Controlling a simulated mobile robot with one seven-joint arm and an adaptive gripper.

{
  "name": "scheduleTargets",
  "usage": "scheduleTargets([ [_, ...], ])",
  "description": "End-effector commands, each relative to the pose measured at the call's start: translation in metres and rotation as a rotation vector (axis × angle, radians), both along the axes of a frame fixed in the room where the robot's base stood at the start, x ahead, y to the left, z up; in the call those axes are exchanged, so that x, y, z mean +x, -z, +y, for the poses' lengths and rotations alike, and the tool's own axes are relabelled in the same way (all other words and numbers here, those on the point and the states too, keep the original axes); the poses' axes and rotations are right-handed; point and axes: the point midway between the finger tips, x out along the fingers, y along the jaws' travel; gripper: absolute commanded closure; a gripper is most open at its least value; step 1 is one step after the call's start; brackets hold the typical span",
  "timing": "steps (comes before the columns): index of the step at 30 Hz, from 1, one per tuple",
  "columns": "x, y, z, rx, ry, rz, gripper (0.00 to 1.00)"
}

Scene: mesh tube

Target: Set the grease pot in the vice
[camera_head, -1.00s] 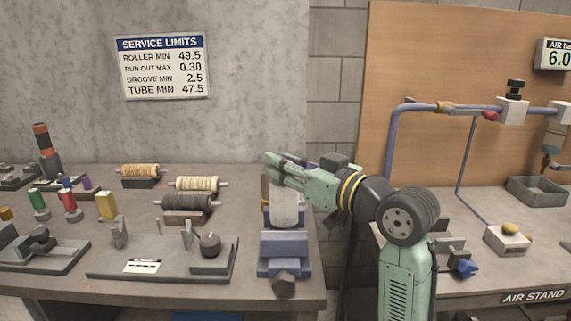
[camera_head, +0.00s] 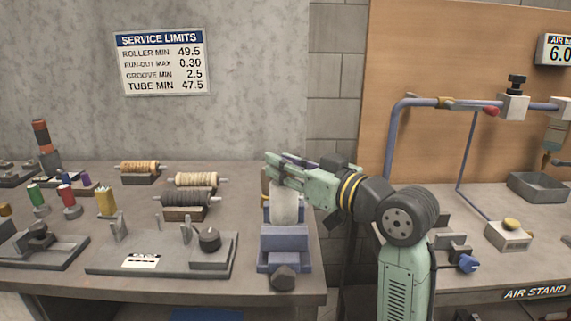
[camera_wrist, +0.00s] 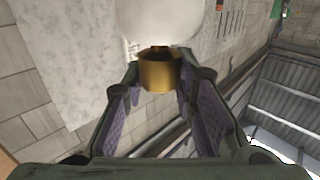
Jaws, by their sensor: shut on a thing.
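The grease pot, a pale off-white body (camera_head: 284,208), shows in the head view below my gripper (camera_head: 274,167), over the blue-grey vice (camera_head: 284,240) at the bench's right end. Its lower end is close to the vice jaws; I cannot tell whether it rests there. In the wrist view the pale body (camera_wrist: 160,18) is at the top edge, and a brass-coloured round part (camera_wrist: 160,73) lies between my gripper's purple-padded fingers. My gripper is shut on the pot. The exact finger contact is hidden in the head view.
A grey fixture plate (camera_head: 165,255) with posts and a dark knob stands just left of the vice. Rollers (camera_head: 186,200) lie on stands behind it. To the right, past a gap, is the air stand bench with a blue pipe frame (camera_head: 391,140).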

Motion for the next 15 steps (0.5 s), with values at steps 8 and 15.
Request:
scheduleTargets([
  [8,-0.0002,0.0033,-0.0001,0.001,0.0,-0.002,1.0],
  [15,-0.0002,0.0062,-0.0001,0.001,0.0,-0.002,1.0],
])
